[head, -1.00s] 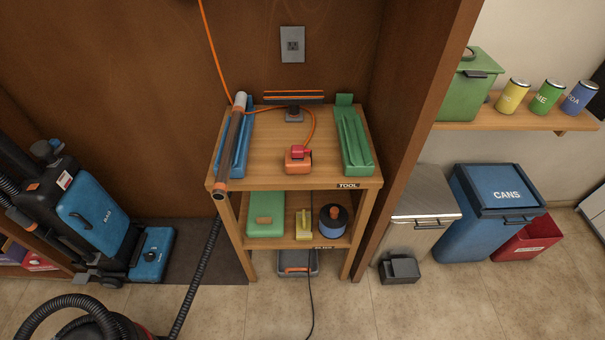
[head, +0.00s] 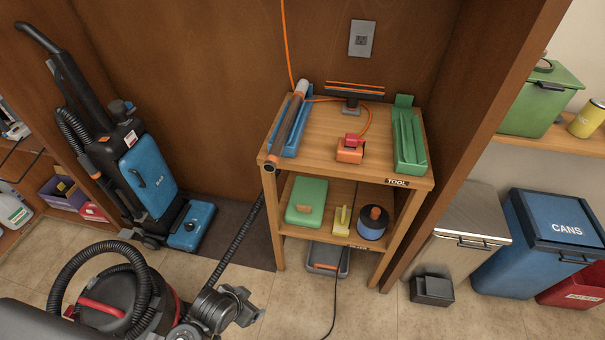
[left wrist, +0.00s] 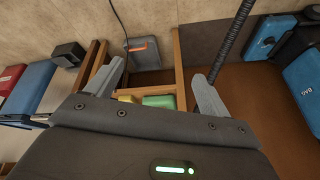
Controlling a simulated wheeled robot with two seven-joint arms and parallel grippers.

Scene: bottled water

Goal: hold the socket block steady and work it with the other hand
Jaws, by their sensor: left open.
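The socket block (head: 350,154) is a small orange block on the top shelf of the wooden tool stand. A red piece (head: 352,138) sits on top of it, and an orange cord (head: 367,120) runs close behind it. My left gripper (head: 245,305) is low in front of the stand, at the bottom of the head view, well apart from the block. In the left wrist view its two grey fingers (left wrist: 160,90) are spread with nothing between them held. The socket block does not show in the left wrist view. My right gripper is in neither view.
Blue (head: 290,132) and green (head: 409,143) trays flank the block on the stand (head: 335,171). A wood partition stands at right.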

